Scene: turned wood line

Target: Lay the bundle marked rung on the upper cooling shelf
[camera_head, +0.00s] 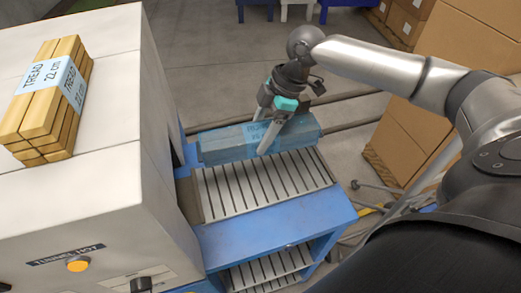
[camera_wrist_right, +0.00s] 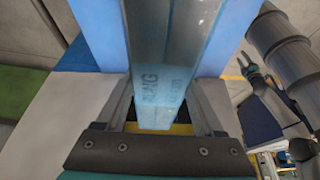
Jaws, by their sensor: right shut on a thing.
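The bundle (camera_head: 225,145) is long, wrapped in translucent blue film and carries a light-blue label. In the right wrist view the bundle (camera_wrist_right: 165,60) has lettering ending in "NG"; the rest is hard to read. My right gripper (camera_head: 265,138) is shut across the middle of the bundle. It holds the bundle lengthwise along the far edge of the upper cooling shelf (camera_head: 290,172), which has grey slats on a blue frame. I cannot tell whether the bundle touches the slats. My left gripper is not in view.
A white machine (camera_head: 105,195) marked "TUNNEL HOT" stands left of the shelf. A wooden bundle (camera_head: 45,100) labelled "TREAD 22 cm" lies on top of it. A lower slatted shelf (camera_head: 268,270) is below. Cardboard boxes (camera_head: 420,125) stand at the right. The near upper slats are bare.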

